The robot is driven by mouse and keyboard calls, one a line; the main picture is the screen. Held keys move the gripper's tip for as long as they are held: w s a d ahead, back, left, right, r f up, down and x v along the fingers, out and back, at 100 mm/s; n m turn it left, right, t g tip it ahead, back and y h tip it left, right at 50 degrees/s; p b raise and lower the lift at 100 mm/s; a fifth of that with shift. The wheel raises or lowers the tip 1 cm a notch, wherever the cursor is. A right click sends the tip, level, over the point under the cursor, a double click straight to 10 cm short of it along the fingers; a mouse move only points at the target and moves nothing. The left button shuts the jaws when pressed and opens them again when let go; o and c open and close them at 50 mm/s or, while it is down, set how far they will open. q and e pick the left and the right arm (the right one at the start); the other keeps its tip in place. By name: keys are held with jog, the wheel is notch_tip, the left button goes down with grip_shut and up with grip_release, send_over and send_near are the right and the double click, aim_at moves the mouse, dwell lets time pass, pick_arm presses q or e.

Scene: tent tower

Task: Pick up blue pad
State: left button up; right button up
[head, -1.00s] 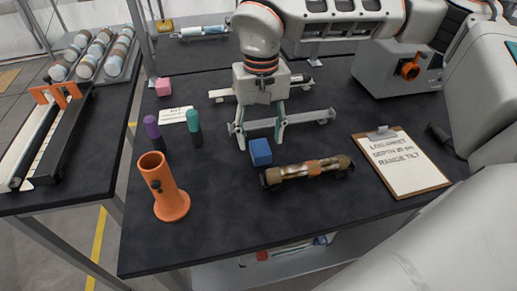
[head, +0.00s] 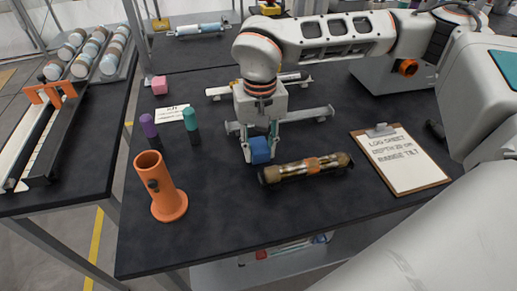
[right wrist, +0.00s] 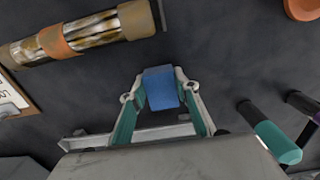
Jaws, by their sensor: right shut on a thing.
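The blue pad (head: 260,150) is a small blue block at the middle of the dark table, just left of the brown core tube. My right gripper (head: 261,155) comes down on it from above, with a finger on each side, shut on it. In the right wrist view the blue pad (right wrist: 160,88) sits between the two teal-and-grey fingertips of the gripper (right wrist: 161,92). I cannot tell whether the pad still touches the table. My left gripper is not in view.
The core tube (head: 306,170) lies close to the right of the pad. A clipboard (head: 400,160) lies further right. An orange holder (head: 162,190), a purple marker (head: 149,126) and a teal marker (head: 191,124) stand left. Metal rails (head: 300,116) lie behind. The front middle is clear.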

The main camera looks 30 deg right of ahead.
aim_at(260, 148)
pick_arm(q)
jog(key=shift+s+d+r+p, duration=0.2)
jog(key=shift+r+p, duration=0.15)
jog(key=shift+p, duration=0.3)
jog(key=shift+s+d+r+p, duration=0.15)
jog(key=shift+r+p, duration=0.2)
jog(key=shift+p, duration=0.3)
pick_arm(e)
notch_tip(260, 148, up, 20)
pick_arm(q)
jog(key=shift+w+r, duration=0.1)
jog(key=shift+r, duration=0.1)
pick_arm(e)
jog(key=shift+c, duration=0.8)
